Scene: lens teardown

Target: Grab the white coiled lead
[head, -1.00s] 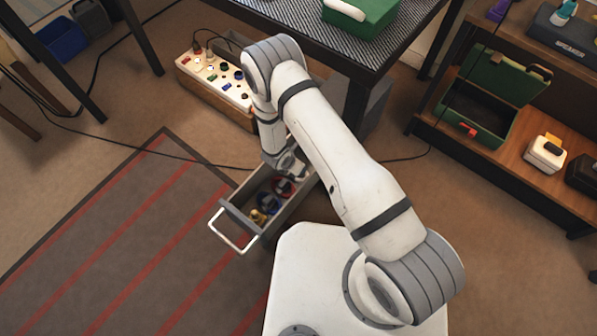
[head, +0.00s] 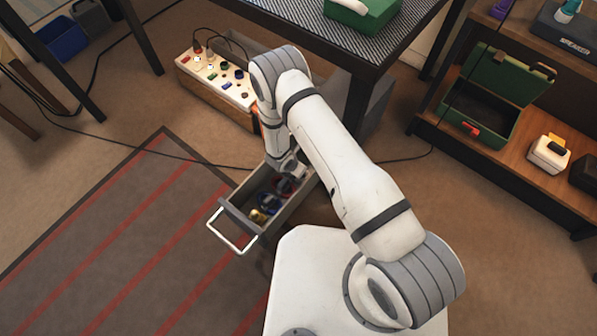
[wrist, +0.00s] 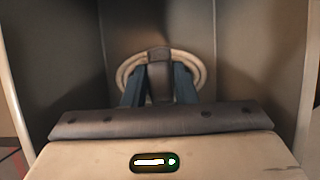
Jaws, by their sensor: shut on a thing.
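The white coiled lead (wrist: 122,72) shows in the wrist view as a pale ring of loops with a dark band (wrist: 159,55) at its middle. My gripper (wrist: 159,88) is shut on it at that band, and the loops stick out on both sides of the fingers. In the head view my gripper (head: 293,170) is low at the back end of the open drawer (head: 241,219), mostly hidden by my wrist. The white lead cannot be made out there.
The drawer also holds a blue coil (head: 268,203), a red coil (head: 284,186) and a yellowish item (head: 258,215). Its walls stand close around my gripper. The table (head: 395,40) is above and behind. A power panel (head: 215,80) stands left; a shelf (head: 500,150) stands right.

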